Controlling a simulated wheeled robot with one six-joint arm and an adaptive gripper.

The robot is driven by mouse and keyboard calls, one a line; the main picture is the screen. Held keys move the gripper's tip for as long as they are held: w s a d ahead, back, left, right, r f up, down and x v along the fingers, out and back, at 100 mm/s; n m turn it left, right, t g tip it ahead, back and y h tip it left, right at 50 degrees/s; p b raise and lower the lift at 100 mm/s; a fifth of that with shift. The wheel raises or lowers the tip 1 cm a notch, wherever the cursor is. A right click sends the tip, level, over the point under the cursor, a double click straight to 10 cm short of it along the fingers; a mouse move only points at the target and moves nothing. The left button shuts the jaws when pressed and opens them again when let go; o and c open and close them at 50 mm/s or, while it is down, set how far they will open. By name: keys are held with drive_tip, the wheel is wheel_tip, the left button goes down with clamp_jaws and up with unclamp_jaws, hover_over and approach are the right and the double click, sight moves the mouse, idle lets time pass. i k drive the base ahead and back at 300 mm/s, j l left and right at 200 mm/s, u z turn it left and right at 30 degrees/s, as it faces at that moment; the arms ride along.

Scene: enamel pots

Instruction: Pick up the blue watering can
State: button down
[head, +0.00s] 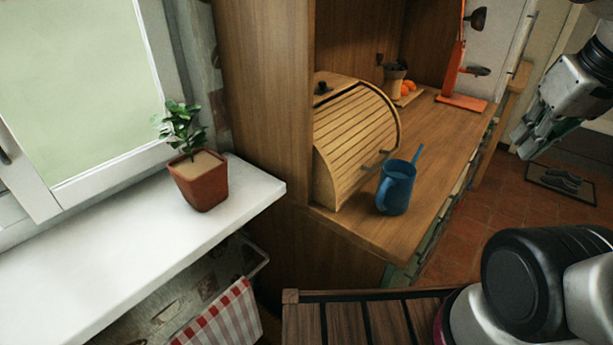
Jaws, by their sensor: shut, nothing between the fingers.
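The blue watering can (395,191) stands upright on the wooden counter, near its front corner. Its spout points up and to the right, and its handle is on the left side. My gripper (527,143) is at the upper right, well apart from the can and out beyond the counter's edge over the floor. Its fingers point down and to the left, and it is shut and empty.
A wooden bread box (352,138) with a slatted front stands just behind and left of the can. An orange stand (455,75) and oranges (408,86) are farther back. A potted plant (198,178) sits on the white sill (130,243). The counter (432,130) beyond the can is clear.

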sight(393, 193)
drive_tip(key=k+u, duration=0.1)
drive_tip(key=u, duration=0.7)
drive_tip(key=i+u, duration=0.1)
drive_tip(key=u, duration=1.65)
drive_tip(key=k+z, duration=0.1)
drive_tip(key=z, duration=0.6)
drive_tip(key=k+z, duration=0.15)
drive_tip(key=z, duration=0.55)
drive_tip(key=i+j+z, duration=0.1)
drive_tip(key=z, duration=0.65)
drive_tip(key=j+z, duration=0.1)
drive_tip(key=z, duration=0.3)
drive_tip(key=k+j+z, duration=0.1)
drive_tip(key=k+j, duration=0.15)
drive_tip(key=j, duration=0.25)
drive_tip(key=k+j, duration=0.3)
drive_tip(key=j, duration=0.15)
drive_tip(key=k+j+z, duration=0.15)
drive_tip(key=j, duration=0.35)
drive_tip(key=k, duration=0.1)
